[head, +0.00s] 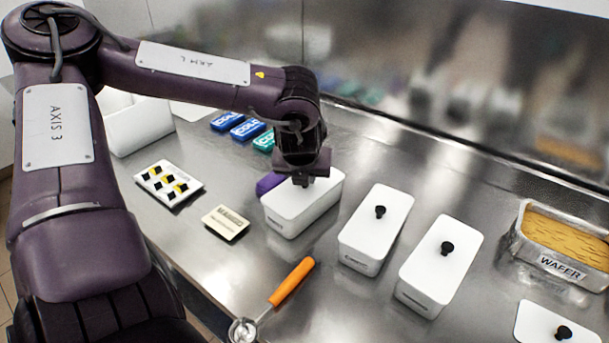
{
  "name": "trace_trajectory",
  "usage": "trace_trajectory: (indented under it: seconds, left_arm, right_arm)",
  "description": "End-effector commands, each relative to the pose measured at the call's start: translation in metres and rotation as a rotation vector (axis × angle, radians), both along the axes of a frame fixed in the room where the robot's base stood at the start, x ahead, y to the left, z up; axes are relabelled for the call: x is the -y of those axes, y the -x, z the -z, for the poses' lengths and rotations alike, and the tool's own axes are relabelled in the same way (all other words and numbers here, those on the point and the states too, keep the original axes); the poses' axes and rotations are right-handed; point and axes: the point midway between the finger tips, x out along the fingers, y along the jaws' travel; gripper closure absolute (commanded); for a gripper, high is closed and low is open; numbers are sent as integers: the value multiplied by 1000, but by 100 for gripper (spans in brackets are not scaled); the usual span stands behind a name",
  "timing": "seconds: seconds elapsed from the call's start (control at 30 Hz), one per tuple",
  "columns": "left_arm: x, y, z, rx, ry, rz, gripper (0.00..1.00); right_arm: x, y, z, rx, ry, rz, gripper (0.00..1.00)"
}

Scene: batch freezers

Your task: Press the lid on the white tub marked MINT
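Three white tubs stand in a row on the steel counter: a left one (292,220), a middle one (360,260) and a right one (420,297). The middle and right tubs have white lids with black knobs. The small front markings are too small to read, so I cannot tell which says MINT. My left gripper (303,181) points down over the left tub's white top, at or just above it. The gripper hides any knob there, and I cannot tell whether its fingers are open or shut. My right gripper is not in view.
A white lid with a black knob (555,326) shows at the bottom right. A foil WAFER tray (560,264) is at the right. An orange-handled scoop (291,283) lies in front. A card (226,222), dotted white tray (169,185), cold packs (247,130) and white bin (140,128) are leftward.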

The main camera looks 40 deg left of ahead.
Motion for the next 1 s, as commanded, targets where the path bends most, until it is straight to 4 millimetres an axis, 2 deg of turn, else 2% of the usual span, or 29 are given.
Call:
trace_trajectory:
  seconds: [0.9, 0.93, 1.0]
  left_arm:
    - [0, 0, 1, 1, 0, 0, 100]
    - [0, 0, 1, 1, 0, 0, 79]
    - [0, 0, 1, 1, -1, 0, 70]
  right_arm:
    - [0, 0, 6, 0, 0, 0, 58]
    - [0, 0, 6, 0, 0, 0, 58]
    - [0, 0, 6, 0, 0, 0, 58]
